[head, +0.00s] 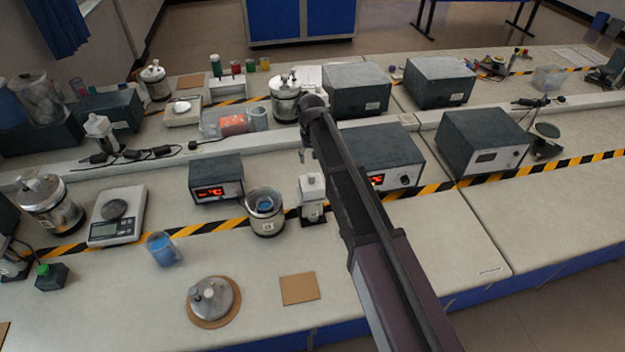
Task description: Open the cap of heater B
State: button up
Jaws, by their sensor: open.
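Several silver lidded pots stand on the bench; I cannot read which label says B. One pot (265,222) in the middle is uncovered, with something blue inside. A metal cap (211,297) with knobs lies on a round brown mat (205,324) in front of it. A capped pot (52,208) stands at the left. Another capped pot (285,104) is behind my arm's bend, and one more capped pot (154,86) is at the back left. My gripper (304,155) hangs below the arm's bend, small and partly hidden, open with nothing seen in it.
A white-topped block (311,188) stands just below my gripper in the picture. Dark control boxes (215,181) and (484,142) line the bench. A scale (117,222) and blue beaker (162,249) are at left. A square brown mat (299,288) lies empty; the front right bench is clear.

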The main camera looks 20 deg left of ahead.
aim_at(312, 174)
jog(key=shift+f+b, duration=3.75)
jog(key=shift+f, duration=0.35)
grip_shut()
